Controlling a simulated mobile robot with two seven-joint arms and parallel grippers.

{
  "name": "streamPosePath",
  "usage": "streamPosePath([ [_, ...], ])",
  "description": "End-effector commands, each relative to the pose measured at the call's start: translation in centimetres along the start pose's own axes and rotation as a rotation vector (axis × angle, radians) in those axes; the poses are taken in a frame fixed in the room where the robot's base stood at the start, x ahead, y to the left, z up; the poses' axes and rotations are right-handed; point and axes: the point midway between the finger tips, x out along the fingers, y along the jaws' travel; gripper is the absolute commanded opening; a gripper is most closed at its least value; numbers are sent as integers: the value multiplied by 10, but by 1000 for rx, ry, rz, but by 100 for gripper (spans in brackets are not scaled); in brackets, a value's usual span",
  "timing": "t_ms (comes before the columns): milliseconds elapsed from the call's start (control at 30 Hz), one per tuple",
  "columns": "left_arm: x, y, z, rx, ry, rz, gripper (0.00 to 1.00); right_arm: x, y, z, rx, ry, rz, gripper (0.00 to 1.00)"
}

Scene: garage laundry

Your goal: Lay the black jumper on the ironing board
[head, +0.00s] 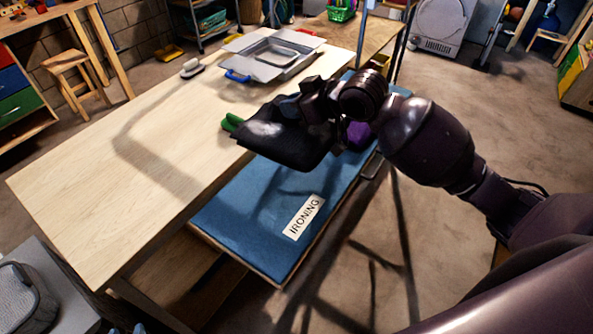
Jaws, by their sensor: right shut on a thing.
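The black jumper (285,142) is a dark folded bundle, held in the air by my right gripper (318,108). The gripper is shut on its upper right side, and the fingertips are mostly hidden. The jumper hangs above the far part of the ironing board and near the wooden table's right edge. The ironing board (240,215) is blue, with a white label reading IRONING (304,217). Its near part is bare; the jumper and my arm hide part of its far end. My left gripper is not in view.
A purple item (357,134) shows behind my gripper, by the board's far part. A green item (232,121) lies at the table's edge beside the jumper. The wooden table (130,165) holds a grey tray box (275,55) and a small brush-like item (192,68). Its near part is clear.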

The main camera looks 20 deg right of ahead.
Motion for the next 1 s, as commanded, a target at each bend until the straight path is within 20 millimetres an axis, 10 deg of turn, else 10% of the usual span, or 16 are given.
streamPosePath([
  [500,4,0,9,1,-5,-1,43,53,0,97,4,-1,0,0],
  [1000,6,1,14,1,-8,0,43,74,0,137,3,-2,0,0],
])
